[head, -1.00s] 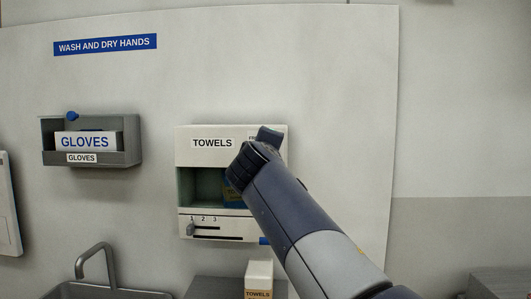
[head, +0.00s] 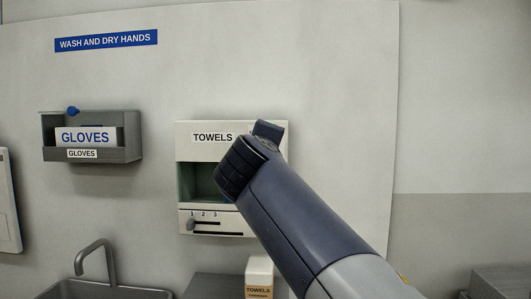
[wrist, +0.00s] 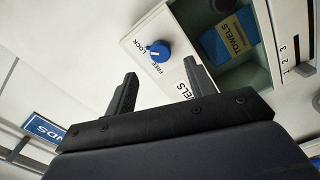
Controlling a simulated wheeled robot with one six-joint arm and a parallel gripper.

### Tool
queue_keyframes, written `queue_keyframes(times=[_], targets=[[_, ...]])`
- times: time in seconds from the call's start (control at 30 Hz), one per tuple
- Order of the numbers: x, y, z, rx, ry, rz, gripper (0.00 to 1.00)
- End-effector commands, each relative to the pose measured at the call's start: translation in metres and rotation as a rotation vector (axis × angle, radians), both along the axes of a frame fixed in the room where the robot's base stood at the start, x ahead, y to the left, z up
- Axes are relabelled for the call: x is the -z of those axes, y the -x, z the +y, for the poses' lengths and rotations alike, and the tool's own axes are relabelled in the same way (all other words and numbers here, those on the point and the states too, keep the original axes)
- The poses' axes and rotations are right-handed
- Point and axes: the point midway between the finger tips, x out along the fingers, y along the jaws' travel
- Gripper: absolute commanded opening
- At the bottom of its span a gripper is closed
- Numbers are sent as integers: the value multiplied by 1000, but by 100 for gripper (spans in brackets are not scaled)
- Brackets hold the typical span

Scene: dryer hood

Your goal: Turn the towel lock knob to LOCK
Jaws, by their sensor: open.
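The towel lock knob (wrist: 158,50) is a round blue knob on the white face of the towel dispenser, seen in the wrist view.
Inside the dispenser's opening is a blue towel pack (wrist: 232,38). A slider lever (head: 191,225) sits on the dispenser's lower strip near 1. A glove box holder (head: 120,154) hangs to the left. A sink faucet (head: 95,249) and a small towel carton (head: 259,270) are below.

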Motion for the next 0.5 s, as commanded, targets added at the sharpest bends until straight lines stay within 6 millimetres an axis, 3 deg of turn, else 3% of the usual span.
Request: queue_keyframes(times=[0.2,0.5], targets=[[1,32,2,-2,0,-1,52],[0,39,1,1,0,1,52]])
